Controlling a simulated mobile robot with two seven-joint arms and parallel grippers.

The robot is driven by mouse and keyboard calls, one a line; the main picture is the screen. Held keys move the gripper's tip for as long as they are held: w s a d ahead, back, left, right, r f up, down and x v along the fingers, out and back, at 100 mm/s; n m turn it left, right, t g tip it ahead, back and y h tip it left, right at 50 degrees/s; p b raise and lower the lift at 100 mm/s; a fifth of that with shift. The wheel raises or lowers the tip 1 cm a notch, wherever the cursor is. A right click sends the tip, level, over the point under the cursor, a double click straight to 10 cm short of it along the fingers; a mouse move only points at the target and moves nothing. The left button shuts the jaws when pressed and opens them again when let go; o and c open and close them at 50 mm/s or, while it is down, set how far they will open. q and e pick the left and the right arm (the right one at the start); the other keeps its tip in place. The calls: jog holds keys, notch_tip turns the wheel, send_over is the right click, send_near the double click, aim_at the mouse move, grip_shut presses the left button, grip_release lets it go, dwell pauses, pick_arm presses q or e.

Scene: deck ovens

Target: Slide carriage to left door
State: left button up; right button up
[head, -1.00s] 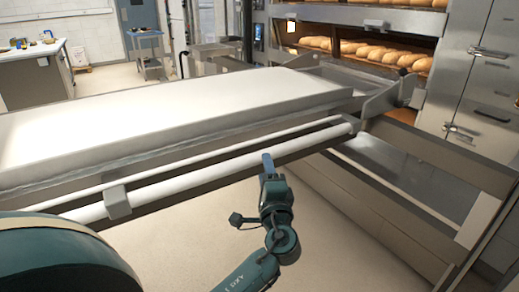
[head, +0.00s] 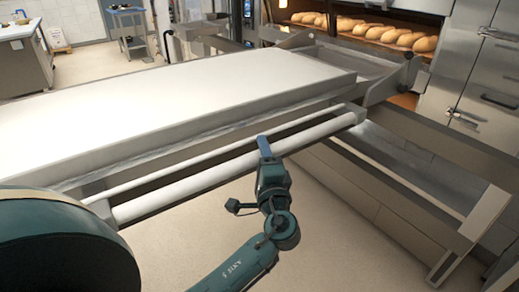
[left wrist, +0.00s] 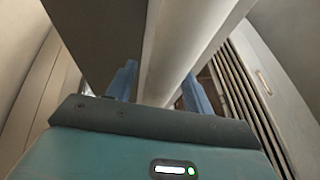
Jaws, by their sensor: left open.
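The carriage (head: 180,100) is a long flat loader with a pale top, lying across the head view in front of the ovens. A white round handle bar (head: 215,176) runs along its near side. My left gripper (head: 263,146) is at this bar, right of its middle. In the left wrist view the blue fingers of my left gripper (left wrist: 158,88) stand apart, one on each side of the bar (left wrist: 170,55). The fingers are open around the bar; whether either touches it I cannot tell. My right gripper is not in view.
Loaves (head: 385,34) lie in the lit oven deck at the back right. Steel doors with latches (head: 482,75) stand at the right. A low metal rail frame (head: 420,185) extends to the right of the carriage. A trolley (head: 130,30) and counter stand at the back left. Floor is bare below the bar.

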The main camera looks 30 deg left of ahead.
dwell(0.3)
pick_arm(q)
grip_shut()
dwell(0.5)
